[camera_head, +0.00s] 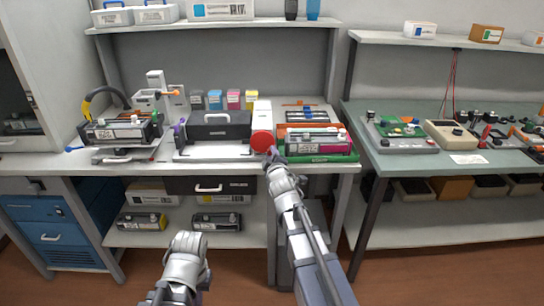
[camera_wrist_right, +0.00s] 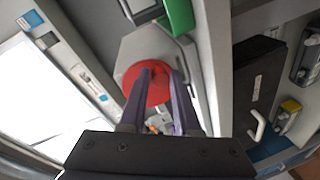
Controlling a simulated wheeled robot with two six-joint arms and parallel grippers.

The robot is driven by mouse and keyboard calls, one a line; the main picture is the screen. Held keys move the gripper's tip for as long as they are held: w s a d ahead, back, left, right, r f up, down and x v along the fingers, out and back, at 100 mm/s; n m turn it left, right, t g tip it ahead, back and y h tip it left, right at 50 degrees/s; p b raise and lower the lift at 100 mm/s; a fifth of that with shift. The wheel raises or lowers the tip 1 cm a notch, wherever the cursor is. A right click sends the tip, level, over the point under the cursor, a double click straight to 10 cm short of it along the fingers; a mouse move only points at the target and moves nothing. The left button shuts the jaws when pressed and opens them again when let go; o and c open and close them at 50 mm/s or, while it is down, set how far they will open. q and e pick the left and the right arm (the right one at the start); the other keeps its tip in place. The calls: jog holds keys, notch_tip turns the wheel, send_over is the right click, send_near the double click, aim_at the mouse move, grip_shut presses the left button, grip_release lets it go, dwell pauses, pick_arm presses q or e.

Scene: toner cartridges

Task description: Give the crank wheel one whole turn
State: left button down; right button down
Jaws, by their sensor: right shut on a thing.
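The crank wheel (camera_head: 262,141) is a red disc on the side of a pale housing, at the front right of the left bench. It also shows in the right wrist view (camera_wrist_right: 140,80), in front of a light grey panel. My right gripper (camera_head: 271,156) reaches up to the wheel's lower right edge. In the wrist view its two purple fingers (camera_wrist_right: 163,76) are shut on a part of the wheel; the fingers hide most of the gripped part. My left arm's grey link shows low in the head view, but its gripper cannot be made out.
A black-fronted unit (camera_head: 217,128) stands left of the wheel. A green tray (camera_head: 318,158) with cartridges lies close on the right. Coloured toner boxes (camera_head: 233,99) stand behind. A shelf below holds black cartridges. A second bench (camera_head: 400,160) stands farther right.

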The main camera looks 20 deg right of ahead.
dwell(0.4)
jog(key=c, duration=0.6)
grip_release()
jog(key=shift+c, duration=0.2)
jog(key=p+v, duration=0.1)
jog(key=v, duration=0.6)
jog(key=shift+s, duration=0.4)
